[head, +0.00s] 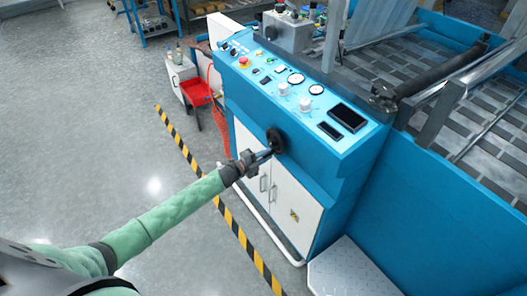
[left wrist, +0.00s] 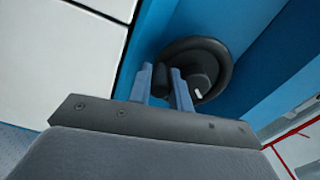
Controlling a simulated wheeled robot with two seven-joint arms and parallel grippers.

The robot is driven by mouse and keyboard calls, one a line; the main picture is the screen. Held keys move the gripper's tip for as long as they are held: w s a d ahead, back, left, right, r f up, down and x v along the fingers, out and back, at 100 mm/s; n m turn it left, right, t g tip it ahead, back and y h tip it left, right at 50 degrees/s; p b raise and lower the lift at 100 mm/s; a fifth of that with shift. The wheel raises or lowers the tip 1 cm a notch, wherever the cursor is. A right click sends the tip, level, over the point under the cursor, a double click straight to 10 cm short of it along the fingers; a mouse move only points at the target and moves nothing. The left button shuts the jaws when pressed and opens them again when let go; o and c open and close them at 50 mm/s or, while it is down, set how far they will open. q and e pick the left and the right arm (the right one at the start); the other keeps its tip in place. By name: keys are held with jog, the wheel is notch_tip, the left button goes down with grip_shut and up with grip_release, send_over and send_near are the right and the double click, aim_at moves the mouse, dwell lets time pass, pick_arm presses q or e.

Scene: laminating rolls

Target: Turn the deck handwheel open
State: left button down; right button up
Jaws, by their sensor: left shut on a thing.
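The black handwheel (head: 276,141) is on the front face of the blue machine, below its control panel. It also shows in the left wrist view (left wrist: 222,58) as a round rim with a hub and a small white mark. My left gripper (head: 264,154) reaches the wheel from the left in the head view. In the left wrist view its two blue-grey fingers (left wrist: 165,82) are at the lower left of the wheel, shut on the rim. The held part of the rim is partly hidden by the fingers. My right gripper is not in view.
The blue machine's sloped panel (head: 290,90) carries knobs, gauges and a red button. White cabinet doors (head: 275,190) with handles are below the wheel. A striped floor line (head: 200,175) runs along the machine. A red bin (head: 196,92) stands behind. The grey floor at left is clear.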

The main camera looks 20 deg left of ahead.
pick_arm(q)
jog(key=shift+s+d+n+p, duration=0.2)
jog(key=shift+n+p, duration=0.05)
jog(key=shift+n, duration=0.35)
jog(key=shift+s+d+n+p, duration=0.15)
jog(key=shift+d+n+p, duration=0.1)
jog(key=shift+n, duration=0.35)
jog(key=n, duration=0.1)
jog(key=d+n+p, duration=0.1)
jog(key=n, duration=0.1)
jog(key=shift+s+r, duration=0.2)
jog(key=shift+s, duration=0.2)
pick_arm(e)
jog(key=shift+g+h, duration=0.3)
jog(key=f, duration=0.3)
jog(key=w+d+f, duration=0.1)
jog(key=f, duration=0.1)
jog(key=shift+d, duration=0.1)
pick_arm(q)
jog(key=c, duration=1.6)
grip_release()
jog(key=shift+o, duration=0.2)
